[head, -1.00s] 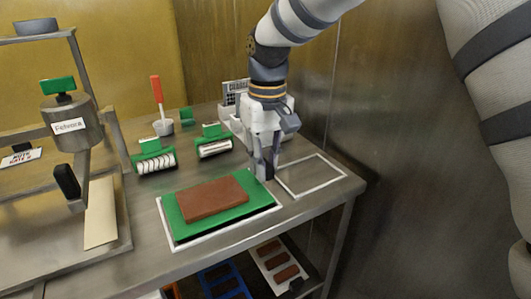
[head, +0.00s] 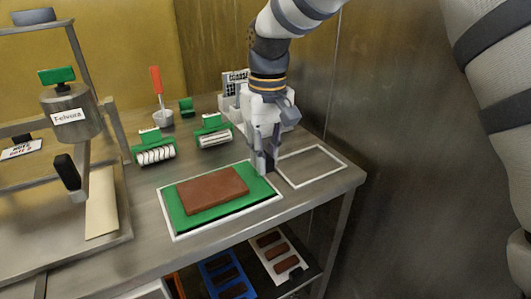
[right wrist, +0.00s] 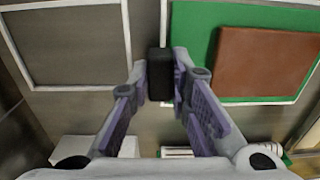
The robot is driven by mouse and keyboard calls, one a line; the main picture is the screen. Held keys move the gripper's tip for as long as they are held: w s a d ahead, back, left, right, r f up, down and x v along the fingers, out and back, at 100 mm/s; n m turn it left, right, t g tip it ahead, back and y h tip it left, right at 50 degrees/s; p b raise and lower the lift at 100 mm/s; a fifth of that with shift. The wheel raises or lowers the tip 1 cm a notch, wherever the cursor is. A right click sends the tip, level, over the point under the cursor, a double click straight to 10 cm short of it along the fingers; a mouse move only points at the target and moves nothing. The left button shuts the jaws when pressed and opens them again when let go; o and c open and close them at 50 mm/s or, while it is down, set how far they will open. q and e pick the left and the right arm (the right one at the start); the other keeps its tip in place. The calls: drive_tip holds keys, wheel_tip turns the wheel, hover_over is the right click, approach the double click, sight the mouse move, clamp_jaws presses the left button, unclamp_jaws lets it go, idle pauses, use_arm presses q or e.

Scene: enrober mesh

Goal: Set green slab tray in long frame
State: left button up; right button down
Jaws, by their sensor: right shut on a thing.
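The green tray (head: 184,220) carries a brown slab (head: 213,190) and lies over the long white-outlined frame (head: 222,226) on the steel table. A dark strip shows between the tray's front edge and the outline. My right gripper (head: 264,169) is at the tray's right end, pointing down. In the right wrist view its fingers are closed on a black block handle (right wrist: 160,73) beside the green tray (right wrist: 195,60). Whether the tray rests fully flat is hard to tell. My left gripper is not in view.
An empty white-outlined frame (head: 330,177) lies to the right, near the wall. Two green-handled rollers (head: 156,155) (head: 214,138) and a cup with a red-handled tool (head: 162,122) stand behind. A machine (head: 77,115) is at left. Trays (head: 259,250) sit on a lower shelf.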

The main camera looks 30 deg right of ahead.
drive_tip(key=shift+f, duration=0.35)
drive_tip(key=c, duration=1.4)
unclamp_jaws()
wheel_tip(320, 180, up, 12)
drive_tip(key=shift+d+f, duration=0.1)
drive_tip(key=shift+d, duration=0.05)
